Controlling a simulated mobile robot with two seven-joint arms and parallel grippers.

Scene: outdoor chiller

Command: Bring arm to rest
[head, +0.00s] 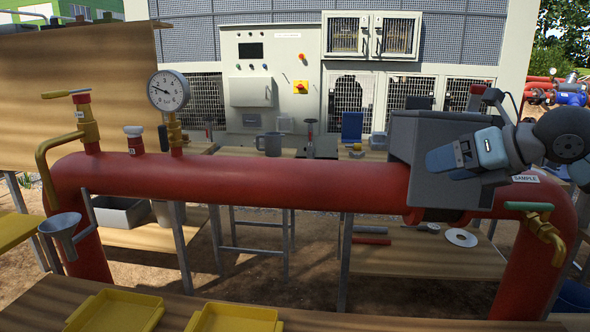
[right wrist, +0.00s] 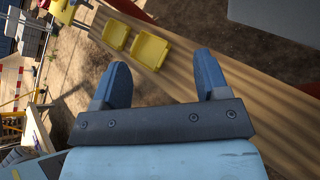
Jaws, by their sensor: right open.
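My right arm comes in from the right in the head view, in front of a grey box on the large red pipe (head: 260,180). My right gripper (head: 436,160) points left, in front of the grey box face. In the right wrist view the two blue fingers of the right gripper (right wrist: 160,72) stand wide apart, with nothing between them. Bare ground and a wooden table lie beyond the fingers. My left gripper is not in view.
A pressure gauge (head: 168,91) and valves stand on the pipe. Yellow trays (head: 233,318) lie on the near wooden table, and a funnel (head: 64,228) hangs at the left. Tables behind hold a mug (head: 270,144) and a white disc (head: 461,238). A control cabinet (head: 270,80) stands behind.

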